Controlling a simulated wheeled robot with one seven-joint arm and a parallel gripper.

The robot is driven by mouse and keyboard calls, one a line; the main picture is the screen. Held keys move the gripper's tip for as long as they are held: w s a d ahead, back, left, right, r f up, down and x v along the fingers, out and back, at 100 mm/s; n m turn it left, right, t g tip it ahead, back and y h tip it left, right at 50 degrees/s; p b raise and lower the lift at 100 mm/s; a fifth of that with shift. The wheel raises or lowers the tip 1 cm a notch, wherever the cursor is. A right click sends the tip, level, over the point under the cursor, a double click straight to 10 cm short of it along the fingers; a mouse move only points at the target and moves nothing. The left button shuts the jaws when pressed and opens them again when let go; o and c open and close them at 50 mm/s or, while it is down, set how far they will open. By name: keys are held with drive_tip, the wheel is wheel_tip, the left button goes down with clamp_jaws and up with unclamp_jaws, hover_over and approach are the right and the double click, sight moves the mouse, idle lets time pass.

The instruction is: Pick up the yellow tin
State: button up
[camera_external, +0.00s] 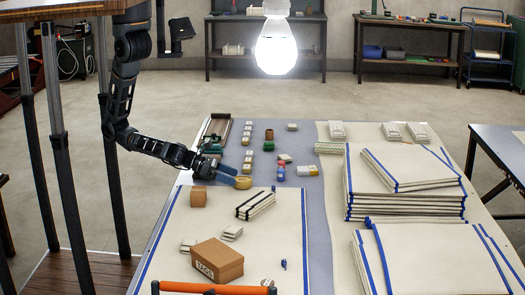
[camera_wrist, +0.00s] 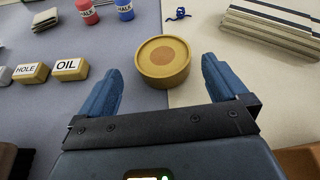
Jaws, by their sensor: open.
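The yellow tin (camera_wrist: 163,62) is a short round tin with an orange-brown disc on its top. In the wrist view it stands just beyond and between my open fingertips, apart from both. In the external view the tin (camera_external: 243,182) sits on the table at the edge of the cream cloth, right in front of my gripper (camera_external: 226,174). My gripper also shows in the wrist view (camera_wrist: 160,75), with two blue fingers spread and nothing between them.
Small blocks labelled OIL (camera_wrist: 70,69) and HOLE (camera_wrist: 30,73) lie left of my gripper. Red (camera_wrist: 87,12) and blue (camera_wrist: 124,9) chalk containers stand beyond. A brown block (camera_external: 198,196), striped stack (camera_external: 255,204) and TAGS box (camera_external: 215,261) lie nearer. Folded cloths (camera_external: 405,205) fill the right.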

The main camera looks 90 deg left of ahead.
sight(240, 180)
drive_tip(key=x, duration=0.4)
drive_tip(key=shift+w+d, duration=0.15)
drive_tip(key=c, duration=1.2)
drive_tip(key=shift+r, duration=0.1)
drive_tip(key=shift+c, duration=0.4)
drive_tip(key=shift+r, duration=0.15)
